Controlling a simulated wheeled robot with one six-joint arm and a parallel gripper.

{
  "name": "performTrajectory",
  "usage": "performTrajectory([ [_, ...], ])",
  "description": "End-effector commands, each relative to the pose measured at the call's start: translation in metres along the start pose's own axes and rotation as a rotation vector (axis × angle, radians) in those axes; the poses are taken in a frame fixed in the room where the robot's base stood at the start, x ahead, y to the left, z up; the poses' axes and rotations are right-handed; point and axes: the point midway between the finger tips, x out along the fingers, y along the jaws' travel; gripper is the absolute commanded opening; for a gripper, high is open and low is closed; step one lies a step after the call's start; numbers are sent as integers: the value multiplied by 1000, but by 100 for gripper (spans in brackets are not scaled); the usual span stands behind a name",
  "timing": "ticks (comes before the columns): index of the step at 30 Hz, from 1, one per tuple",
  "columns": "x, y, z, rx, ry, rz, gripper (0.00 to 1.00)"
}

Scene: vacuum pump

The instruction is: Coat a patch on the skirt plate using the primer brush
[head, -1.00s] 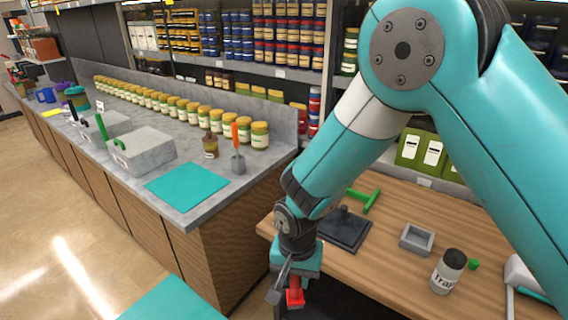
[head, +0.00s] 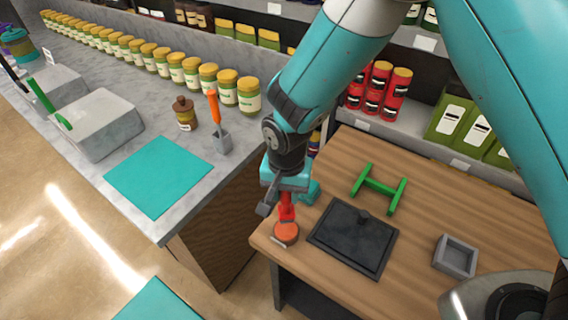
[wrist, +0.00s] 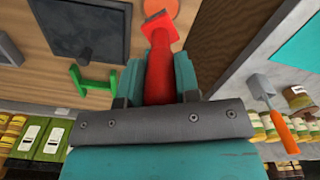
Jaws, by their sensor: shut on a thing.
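My gripper (head: 287,192) is shut on a red-handled brush (wrist: 160,70), which I take for the primer brush. It points down at the near left corner of the wooden table. Its flared red head (wrist: 158,30) ends in a dark tip. The tip is at or just above a round orange disc (head: 286,234); I cannot tell whether they touch. The disc also shows at the top of the wrist view (wrist: 163,6). A dark square plate (head: 335,247) with a knob lies just right of the disc. I cannot tell which thing is the skirt plate.
A green H-shaped frame (head: 379,188) and a grey open box (head: 455,256) stand on the wooden table (head: 420,205). The stone counter at left holds a teal mat (head: 158,176), an orange-handled tool (head: 216,125), a brown bottle (head: 184,113) and several jars.

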Motion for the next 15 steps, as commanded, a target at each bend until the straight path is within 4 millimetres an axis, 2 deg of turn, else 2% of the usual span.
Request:
performTrajectory([
  [8, 12, 1, 0, 1, -1, 1, 6],
  [15, 38, 1, 0, 1, -1, 1, 6],
])
